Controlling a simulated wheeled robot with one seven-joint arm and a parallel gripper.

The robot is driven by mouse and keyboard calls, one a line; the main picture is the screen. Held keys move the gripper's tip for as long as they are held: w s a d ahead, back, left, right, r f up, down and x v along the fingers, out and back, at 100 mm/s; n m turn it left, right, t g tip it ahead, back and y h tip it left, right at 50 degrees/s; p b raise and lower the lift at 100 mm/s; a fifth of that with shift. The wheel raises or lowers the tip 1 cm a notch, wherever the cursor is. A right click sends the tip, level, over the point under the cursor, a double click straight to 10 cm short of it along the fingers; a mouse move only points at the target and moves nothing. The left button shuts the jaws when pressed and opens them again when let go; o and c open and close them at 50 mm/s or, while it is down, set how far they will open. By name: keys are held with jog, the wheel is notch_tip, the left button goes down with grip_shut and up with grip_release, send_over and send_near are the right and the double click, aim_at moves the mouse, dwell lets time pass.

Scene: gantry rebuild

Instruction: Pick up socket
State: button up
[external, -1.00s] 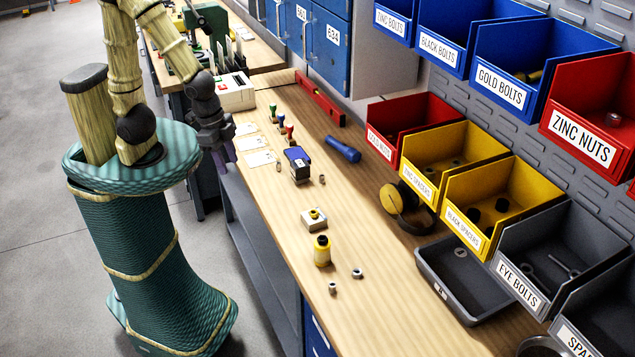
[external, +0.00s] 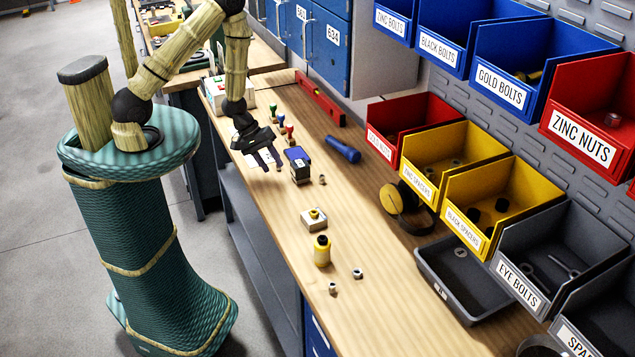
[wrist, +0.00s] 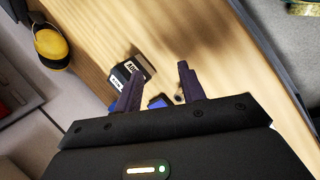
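A small dark metal cylinder, which I take to be the socket (wrist: 178,98), stands on the wooden bench. In the wrist view it shows between my fingers, close to the right one. In the external view my gripper largely hides that spot, just left of a black block with a blue top (external: 299,165). My gripper (external: 266,165) points down above the bench near the front edge, its fingers apart and empty. It also shows in the wrist view (wrist: 158,88). I cannot tell its exact height above the socket.
Stamps with coloured handles (external: 281,128) stand behind my gripper. Labelled bins (external: 440,160) line the wall. The bench middle has free room.

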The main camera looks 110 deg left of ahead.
jog(key=s+n, duration=0.1)
jog(key=n, duration=0.1)
jog(key=a+f+n+t, duration=0.1)
jog(key=n, duration=0.1)
jog(key=s+a+f+n+t+p, duration=0.1)
jog(key=n, duration=0.1)
jog(key=shift+s+f+n, duration=0.1)
jog(key=shift+s+n, duration=0.25)
jog(key=shift+n, duration=0.05)
jog(key=shift+s+a+f+n+t, duration=0.1)
jog(key=shift+s+a+n+t, duration=0.2)
jog(key=shift+n+t, duration=0.45)
jog(key=shift+s+a+n+t+y+p, duration=0.1)
jog(key=shift+s+n+t+y+p, duration=0.25)
jog(key=shift+n, duration=0.7)
jog(key=n, duration=0.2)
jog(key=s+n+t+y, duration=0.1)
jog(key=n, duration=0.1)
jog(key=s+a+n+t+p, duration=0.1)
jog(key=n, duration=0.1)
jog(key=shift+s+n+y, duration=0.1)
jog(key=shift+n+y, duration=0.2)
jog(key=shift+y, duration=0.05)
jog(key=shift+s+a+r+n+t+y, duration=0.15)
jog(key=shift+s+n+t+y, duration=0.1)
jog(key=shift+n, duration=0.3)
jog(key=shift+s+a+r+n+t+y, duration=0.15)
jog(key=shift+n+y, duration=0.1)
jog(key=shift+n, duration=0.3)
jog(key=shift+w+f, duration=0.1)
